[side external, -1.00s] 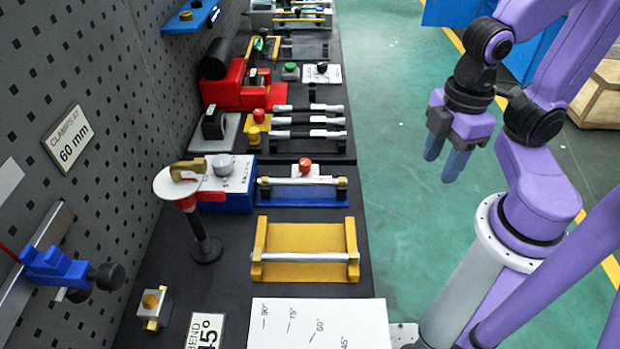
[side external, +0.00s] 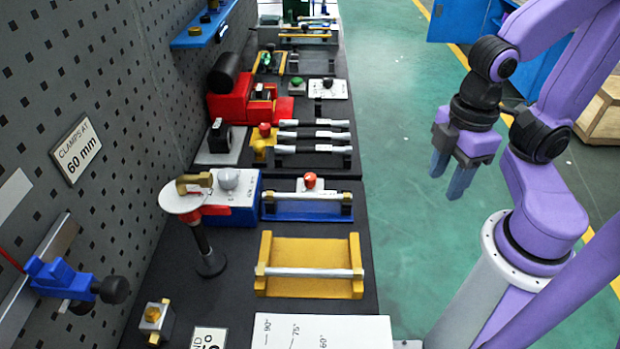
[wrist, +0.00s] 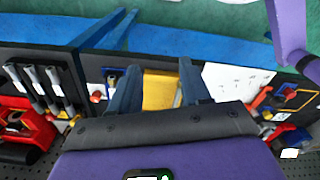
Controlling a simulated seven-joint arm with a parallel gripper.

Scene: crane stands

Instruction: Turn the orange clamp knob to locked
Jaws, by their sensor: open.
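An orange-red knob (side external: 310,180) sits on a small white plate at the back of the blue fixture (side external: 302,217), which carries a silver bar with brass ends. I take it to be the clamp knob; its markings are too small to read, so I cannot tell its setting. In the wrist view a small reddish spot (wrist: 97,96) on white, left of the fingers, appears to be the same knob. My gripper (side external: 450,182) is open and empty, over the floor to the right of the bench, well apart from the knob. Its two fingers (wrist: 158,72) also show in the wrist view.
A yellow fixture (side external: 310,252) with a bar stands in front of the blue one. A blue box (side external: 240,209) with a grey knob and a round-topped stand (side external: 185,201) are to its left. Silver-ended bars (side external: 314,135) lie behind. The floor aisle is clear.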

